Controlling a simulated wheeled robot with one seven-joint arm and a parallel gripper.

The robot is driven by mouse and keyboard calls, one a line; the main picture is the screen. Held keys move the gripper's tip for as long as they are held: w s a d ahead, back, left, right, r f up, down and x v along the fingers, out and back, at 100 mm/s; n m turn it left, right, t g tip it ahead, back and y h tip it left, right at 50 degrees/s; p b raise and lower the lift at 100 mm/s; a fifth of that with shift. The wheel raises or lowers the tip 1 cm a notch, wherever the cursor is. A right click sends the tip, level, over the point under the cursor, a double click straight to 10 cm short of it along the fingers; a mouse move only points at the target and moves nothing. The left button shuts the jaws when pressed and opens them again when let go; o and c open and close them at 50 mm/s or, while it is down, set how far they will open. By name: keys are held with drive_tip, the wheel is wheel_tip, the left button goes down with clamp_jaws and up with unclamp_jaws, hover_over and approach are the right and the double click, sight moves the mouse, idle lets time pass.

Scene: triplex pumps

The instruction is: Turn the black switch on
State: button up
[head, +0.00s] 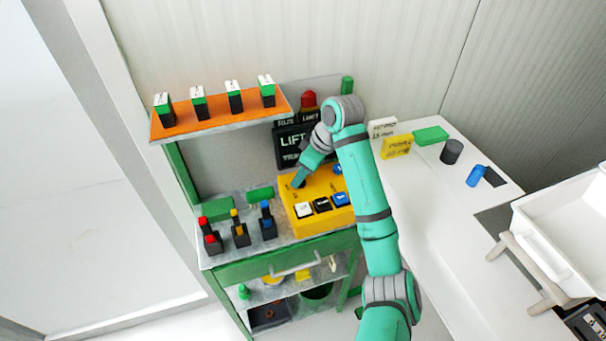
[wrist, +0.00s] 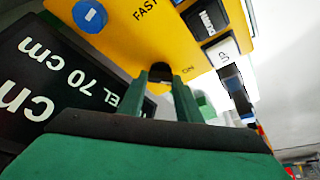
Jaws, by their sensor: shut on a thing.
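A yellow control box (head: 313,221) sits on the green bench, and its yellow panel also shows in the wrist view (wrist: 117,40). The black switch (wrist: 160,71) is on this panel, beside a printed ON mark, and is partly hidden by my fingers. My gripper (wrist: 161,84) is shut on the black switch, with one finger on each side of it. In the head view my gripper (head: 299,181) is at the back left of the box, and the switch is mostly hidden. Which way the switch is turned cannot be told.
White (head: 303,210), black (head: 322,205) and blue (head: 341,199) buttons line the box's front. A black LIFT sign (head: 291,140) stands close behind. An orange shelf (head: 222,117) hangs at upper left. Small switches (head: 240,233) stand left of the box.

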drive_tip(key=shift+w+r+n+g, duration=0.15)
drive_tip(key=shift+n+g, duration=0.1)
drive_tip(key=shift+n, duration=0.55)
drive_tip(key=shift+w+n+g, duration=0.1)
drive_tip(key=shift+n+g, duration=0.15)
drive_tip(key=shift+n, duration=0.55)
drive_tip(key=o, duration=1)
drive_tip(key=shift+s, duration=0.1)
drive_tip(key=shift+o, duration=0.2)
drive_tip(key=shift+y, duration=0.3)
drive_tip(key=shift+d, duration=0.15)
drive_tip(key=shift+a, duration=0.25)
drive_tip(key=shift+d, duration=0.1)
drive_tip(key=w+v, duration=0.1)
drive_tip(key=v, duration=0.9)
drive_tip(key=shift+s+r, duration=0.25)
drive_tip(key=shift+s, duration=0.15)
